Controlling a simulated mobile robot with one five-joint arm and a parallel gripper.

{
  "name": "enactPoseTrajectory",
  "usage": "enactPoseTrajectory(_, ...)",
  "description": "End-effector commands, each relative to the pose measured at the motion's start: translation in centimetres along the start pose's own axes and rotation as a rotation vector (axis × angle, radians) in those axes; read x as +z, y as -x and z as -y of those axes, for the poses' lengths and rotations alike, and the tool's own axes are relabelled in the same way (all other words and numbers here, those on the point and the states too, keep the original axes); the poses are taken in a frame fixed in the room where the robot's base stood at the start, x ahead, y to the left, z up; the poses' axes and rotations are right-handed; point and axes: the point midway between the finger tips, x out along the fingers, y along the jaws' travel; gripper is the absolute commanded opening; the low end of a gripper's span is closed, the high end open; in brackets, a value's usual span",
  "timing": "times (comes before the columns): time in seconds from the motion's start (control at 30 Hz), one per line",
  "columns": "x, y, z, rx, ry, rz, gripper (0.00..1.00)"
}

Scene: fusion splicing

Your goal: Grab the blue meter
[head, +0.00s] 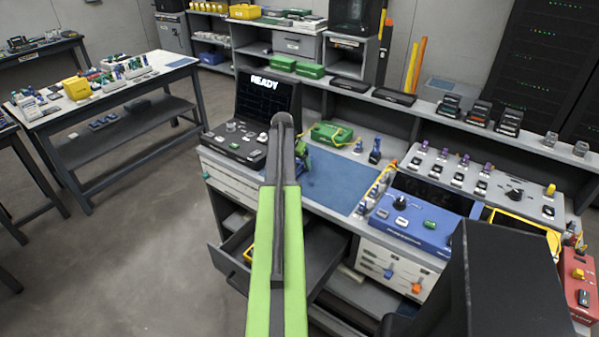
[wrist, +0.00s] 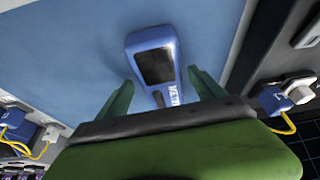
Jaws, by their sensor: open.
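The blue meter (wrist: 163,62), with a dark screen and white lettering on its side, shows in the wrist view on a light blue mat (wrist: 75,50). My gripper (wrist: 158,78) is open, with one green finger on each side of the meter's lower end. The fingers look apart from it, and no grip shows. The lettered end runs down toward the gripper's palm. In the head view my arm covers part of the blue mat (head: 335,185), and I cannot pick out the meter there for sure.
A black splicer with a READY screen (head: 267,98) stands left of the mat. A green case (head: 331,133) is behind it, and a blue panel box (head: 415,220) is at its right. An open drawer (head: 235,262) juts out below the bench.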

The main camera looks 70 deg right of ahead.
Motion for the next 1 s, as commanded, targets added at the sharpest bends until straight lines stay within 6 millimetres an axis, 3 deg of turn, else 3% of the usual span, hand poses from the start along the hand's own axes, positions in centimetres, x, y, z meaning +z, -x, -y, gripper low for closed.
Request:
enactPoseTrajectory(0.03, 0.13, -1.07, 0.03, 0.0, 0.0, 0.0, 0.78)
enactPoseTrajectory(0.27, -0.02, -0.7, 0.01, 0.0, 0.0, 0.0, 0.77)
enactPoseTrajectory(0.83, 0.01, -0.69, 0.03, 0.0, 0.001, 0.0, 0.02)
enactPoseTrajectory(1.0, -0.01, -0.68, 0.03, 0.0, 0.001, 0.0, 0.0)
